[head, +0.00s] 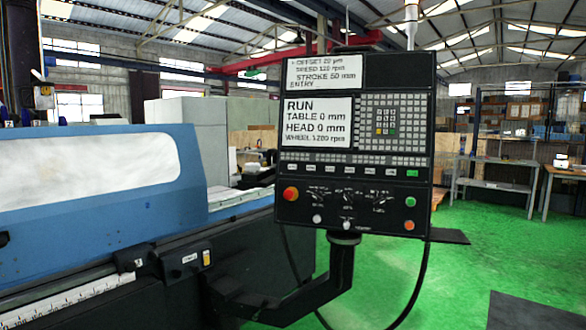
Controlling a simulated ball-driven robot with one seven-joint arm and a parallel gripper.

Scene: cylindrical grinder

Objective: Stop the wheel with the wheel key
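The control panel (352,212) of the grinder stands upright in the middle of the head view, facing me. Its lower screen (318,123) reads RUN, table 0 mm, head 0 mm, and a wheel speed that looks like 1200 rpm. The upper screen (325,72) shows offset, speed 120 rpm and stroke 50 mm. Below the screens is a row of small labelled keys (335,170); their labels are too small to read, so I cannot tell which is the wheel key. A key with a green label (412,173) ends this row at the right. My gripper is not in view.
A red-orange knob (291,194), a green button (410,202) and an orange button (409,225) are on the panel. A support arm (310,290) carries it. The blue grinder cover (110,215) fills the left. Green floor (450,270) is open at right, before a bench (490,182).

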